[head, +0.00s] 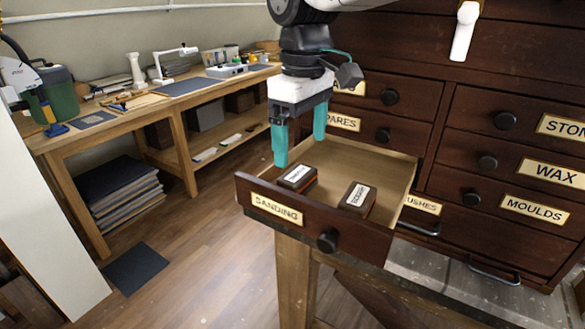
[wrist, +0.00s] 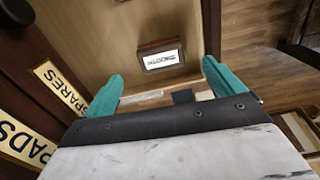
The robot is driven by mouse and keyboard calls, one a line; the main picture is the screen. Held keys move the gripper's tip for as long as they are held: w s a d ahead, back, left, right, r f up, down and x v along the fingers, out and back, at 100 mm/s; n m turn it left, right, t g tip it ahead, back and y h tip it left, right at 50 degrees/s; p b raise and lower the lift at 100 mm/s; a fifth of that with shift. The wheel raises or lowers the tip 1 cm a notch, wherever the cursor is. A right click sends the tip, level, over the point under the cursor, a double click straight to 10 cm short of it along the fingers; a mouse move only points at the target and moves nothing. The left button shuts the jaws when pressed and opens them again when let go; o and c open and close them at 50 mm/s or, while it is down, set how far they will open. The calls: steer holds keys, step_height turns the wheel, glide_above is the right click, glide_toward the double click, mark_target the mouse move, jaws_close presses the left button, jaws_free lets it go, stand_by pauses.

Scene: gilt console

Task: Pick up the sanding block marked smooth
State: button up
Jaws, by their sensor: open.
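The sanding block marked smooth (wrist: 162,58) lies on the drawer floor in the wrist view, its white label reading SMOOTH upside down. It appears to be the left dark block (head: 297,178) in the head view, with a reddish lower edge; its label is too small there to read surely. A second dark block (head: 358,198) with a white label lies to its right. My gripper (head: 299,150) is open and empty, pointing down above the drawer near the left block. In the wrist view the smooth block shows between the teal fingers, apart from them.
The pulled-out drawer marked SANDING (head: 325,240) has low wooden walls around the blocks. The dark cabinet (head: 470,100) with labelled drawers and knobs rises behind and right. A workbench (head: 165,100) stands at the left. The drawer floor behind the blocks is bare.

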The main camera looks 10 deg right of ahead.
mark_target(298, 174)
steer(key=f, duration=0.7)
steer(key=shift+w+a+f, duration=0.25)
steer(key=shift+a+f, duration=0.05)
steer(key=shift+f, duration=0.1)
steer(key=c, duration=1.1)
